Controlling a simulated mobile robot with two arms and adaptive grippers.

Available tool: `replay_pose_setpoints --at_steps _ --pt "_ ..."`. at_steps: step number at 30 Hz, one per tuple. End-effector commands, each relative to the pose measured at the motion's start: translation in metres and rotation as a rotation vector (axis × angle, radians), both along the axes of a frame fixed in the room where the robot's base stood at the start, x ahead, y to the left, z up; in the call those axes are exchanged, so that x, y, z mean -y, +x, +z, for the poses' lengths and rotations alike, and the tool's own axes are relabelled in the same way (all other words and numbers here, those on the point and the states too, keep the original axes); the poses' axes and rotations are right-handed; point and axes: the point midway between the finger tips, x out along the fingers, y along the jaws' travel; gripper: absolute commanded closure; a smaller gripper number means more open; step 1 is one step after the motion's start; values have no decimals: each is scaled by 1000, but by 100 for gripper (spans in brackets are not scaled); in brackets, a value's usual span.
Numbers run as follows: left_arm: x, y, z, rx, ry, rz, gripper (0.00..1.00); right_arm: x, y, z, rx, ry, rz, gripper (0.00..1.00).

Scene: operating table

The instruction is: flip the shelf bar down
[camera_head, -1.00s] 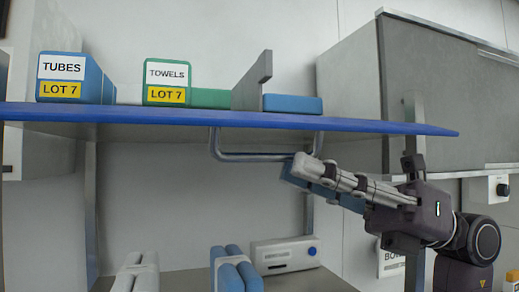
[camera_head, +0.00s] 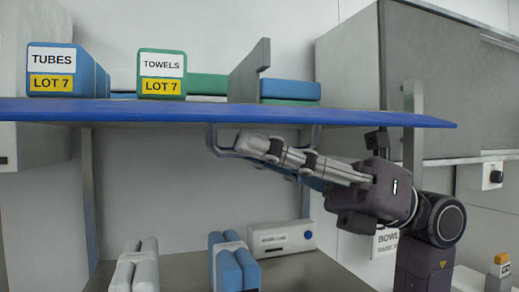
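The shelf bar is a thin grey U-shaped rod (camera_head: 212,139) below the front of the blue-edged shelf (camera_head: 330,115). Its left corner shows, and its right end (camera_head: 316,136) is near the shelf underside. My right gripper (camera_head: 245,146) reaches in from the right under the shelf. Its fingertips overlap the lower stretch of the bar in the picture and hide part of it. I cannot tell whether they touch the bar or how far the fingers are apart. My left gripper is not in view.
On the shelf stand a blue TUBES box (camera_head: 68,72), a green TOWELS box (camera_head: 162,74), a grey divider (camera_head: 248,72) and blue and green packs (camera_head: 290,90). Below are a white device (camera_head: 282,238), blue rolls (camera_head: 233,265) and white rolls (camera_head: 135,268). A grey cabinet (camera_head: 450,80) is at right.

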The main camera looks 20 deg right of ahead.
Motion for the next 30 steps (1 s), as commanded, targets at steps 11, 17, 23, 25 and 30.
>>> replay_pose_setpoints --at_steps 11,17,23,25,30 --pt "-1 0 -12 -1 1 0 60 0 3 -6 68 0 2 100" --pt "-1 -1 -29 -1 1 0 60 0 10 -11 198 4 1 100" --pt "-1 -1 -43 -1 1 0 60 -1 19 -13 367 10 3 100" --pt "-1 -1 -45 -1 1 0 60 -1 22 -13 425 13 3 100" --pt "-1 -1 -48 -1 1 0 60 -1 29 -13 554 17 3 100"
